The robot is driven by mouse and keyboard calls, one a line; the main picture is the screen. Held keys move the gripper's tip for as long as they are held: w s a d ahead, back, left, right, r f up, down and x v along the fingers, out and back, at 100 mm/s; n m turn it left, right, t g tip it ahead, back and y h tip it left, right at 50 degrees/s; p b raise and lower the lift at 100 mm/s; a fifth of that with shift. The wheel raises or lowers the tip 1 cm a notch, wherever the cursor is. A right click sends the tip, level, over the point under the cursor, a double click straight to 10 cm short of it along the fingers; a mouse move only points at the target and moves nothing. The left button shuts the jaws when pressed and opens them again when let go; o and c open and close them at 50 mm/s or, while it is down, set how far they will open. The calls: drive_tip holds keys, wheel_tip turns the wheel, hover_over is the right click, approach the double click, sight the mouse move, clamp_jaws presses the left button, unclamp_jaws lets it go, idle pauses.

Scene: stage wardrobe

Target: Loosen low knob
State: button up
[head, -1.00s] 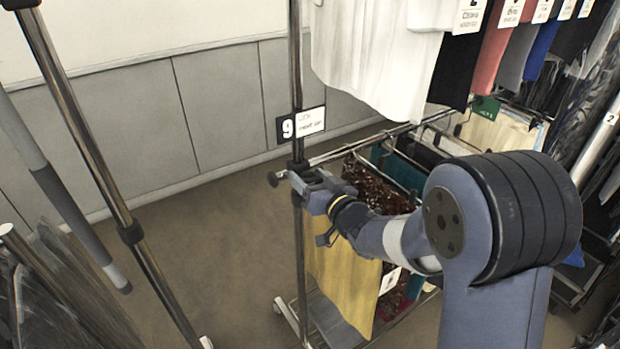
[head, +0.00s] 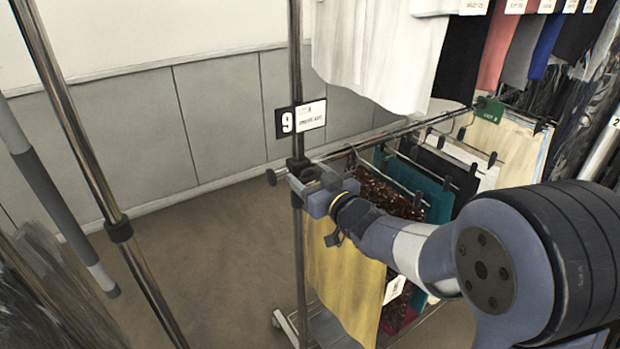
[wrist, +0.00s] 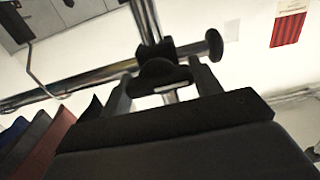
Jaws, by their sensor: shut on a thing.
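A dark clamp (head: 297,164) sits on the chrome upright post (head: 296,80) of the rack, just below the number 9 sign, where a horizontal rail meets it. My gripper (head: 308,181) is at this clamp, reaching in from the right. In the wrist view, my gripper (wrist: 163,88) has one finger on each side of a dark, wing-shaped knob (wrist: 162,72) and is shut on it. A dark knob (head: 272,177) shows left of the post in the head view.
Hung clothes, including a yellow garment (head: 340,270) and a sequined one (head: 385,200), hang close below and behind my arm. A white garment (head: 375,50) hangs above. Another chrome post (head: 85,160) stands at left. Brown floor (head: 200,240) between the posts is clear.

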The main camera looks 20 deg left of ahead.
drive_tip(key=o, duration=1)
drive_tip(key=b+v, duration=0.1)
drive_tip(key=v, duration=1)
drive_tip(key=shift+a, duration=0.15)
drive_tip(key=p+x, duration=0.1)
drive_tip(key=x, duration=0.9)
drive_tip(key=shift+w, duration=0.1)
drive_tip(key=shift+w+a+r+p, duration=0.1)
drive_tip(key=shift+w+a+p, duration=0.15)
drive_tip(key=shift+a+p, duration=0.05)
drive_tip(key=shift+m+p, duration=0.3)
drive_tip(key=shift+p, duration=0.05)
